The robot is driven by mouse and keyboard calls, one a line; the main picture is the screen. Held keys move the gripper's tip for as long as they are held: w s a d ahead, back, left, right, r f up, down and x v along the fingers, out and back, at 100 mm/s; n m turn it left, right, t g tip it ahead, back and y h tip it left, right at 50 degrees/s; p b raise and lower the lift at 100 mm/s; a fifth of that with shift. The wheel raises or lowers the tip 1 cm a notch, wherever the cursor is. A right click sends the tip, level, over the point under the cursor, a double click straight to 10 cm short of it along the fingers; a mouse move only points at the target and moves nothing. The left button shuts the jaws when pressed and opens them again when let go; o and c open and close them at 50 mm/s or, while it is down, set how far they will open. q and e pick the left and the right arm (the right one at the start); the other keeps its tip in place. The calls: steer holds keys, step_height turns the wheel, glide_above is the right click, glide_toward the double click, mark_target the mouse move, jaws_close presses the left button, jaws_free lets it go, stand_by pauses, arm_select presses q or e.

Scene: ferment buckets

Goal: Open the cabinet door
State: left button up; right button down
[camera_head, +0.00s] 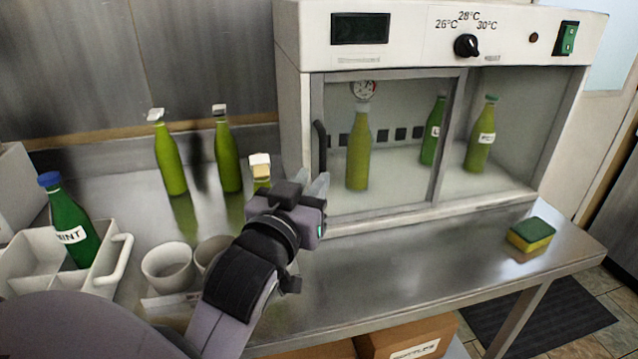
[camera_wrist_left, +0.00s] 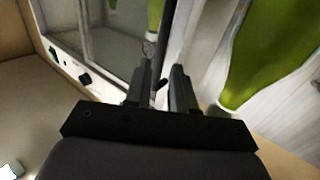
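The white cabinet (camera_head: 436,30) stands at the back right of the steel bench, with a grey-framed glass door (camera_head: 390,76) across its left part. The door looks shut. A black upright handle (camera_head: 319,148) is on the door's left edge. My left gripper (camera_head: 316,186) is just below and in front of this handle, with no clear contact. In the wrist view the fingers of my left gripper (camera_wrist_left: 164,76) are apart. A small dark piece shows between them; I cannot tell if it is the handle. My right gripper is not in view.
Green bottles (camera_head: 170,160) (camera_head: 228,155) and a white-capped one (camera_head: 261,172) stand left of the cabinet. Cups (camera_head: 167,268) and a white caddy (camera_head: 110,270) holding a MINT bottle (camera_head: 72,225) are near my arm. A sponge (camera_head: 531,235) lies at right. The front middle is clear.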

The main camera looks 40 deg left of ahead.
mark_target(321, 169)
arm_select(q)
steer(key=shift+b+x, duration=0.95)
steer(key=shift+b, duration=0.05)
steer(key=shift+w+a, duration=0.1)
steer(key=shift+w, duration=0.3)
steer(key=shift+p+x, duration=0.3)
steer(key=shift+x, duration=0.45)
jaws_close()
